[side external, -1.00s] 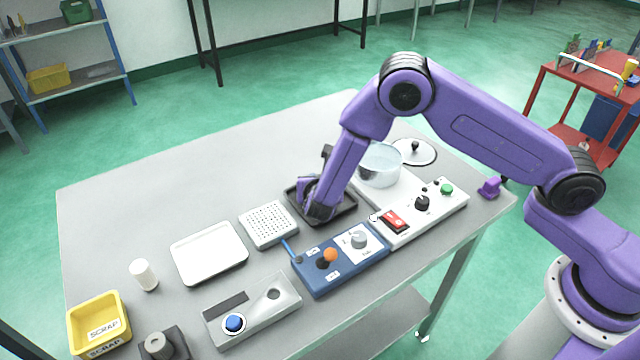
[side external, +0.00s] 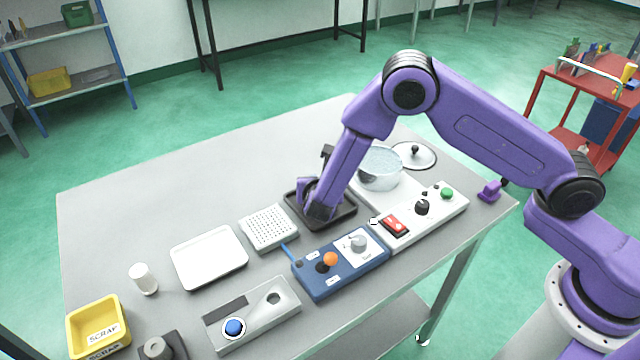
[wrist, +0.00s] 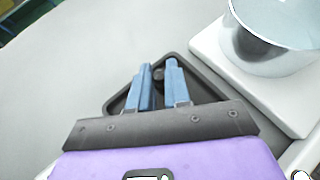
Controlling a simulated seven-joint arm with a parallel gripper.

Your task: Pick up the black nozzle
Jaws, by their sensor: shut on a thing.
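The black nozzle (wrist: 158,73) shows in the wrist view as a small dark round piece between the blue fingertips. My gripper (wrist: 157,80) is shut on it, with one finger on each side. Most of the nozzle is hidden by the fingers. In the side view my gripper (side external: 319,211) is low over the black tray (side external: 345,213), and the nozzle cannot be made out there. The tray also shows in the wrist view (wrist: 120,101), around and beneath the fingers.
A glass pot (side external: 380,170) on a white base stands close behind and right of the tray. A blue control box (side external: 325,278) and a white control panel (side external: 440,212) lie in front. A perforated block (side external: 268,228) is at left. The table's back left is clear.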

